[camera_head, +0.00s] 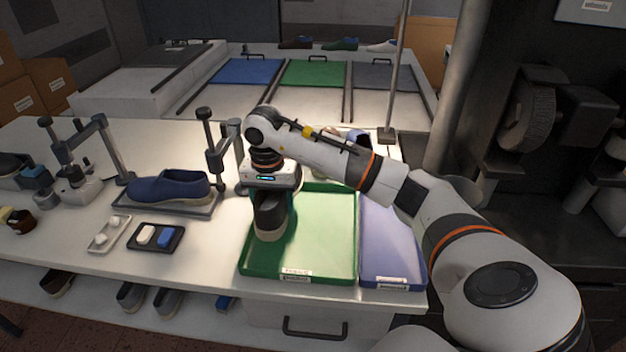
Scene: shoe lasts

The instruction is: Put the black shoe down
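The black shoe (270,221) is at the left side of the green tray (325,235), its rounded end toward the front. My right gripper (268,194) points down directly over the shoe, with its body just above it. The fingers are hidden or blend into the dark shoe, so I cannot tell whether they are shut on it. I also cannot tell whether the shoe's sole touches the tray floor. My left gripper is not in view.
A lilac tray (390,245) adjoins the green one. A blue shoe (168,186) lies on a stand to the left, near grey clamp posts (222,150). A small dark tray (156,237) holds a white and a blue piece. The green tray's right half is empty.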

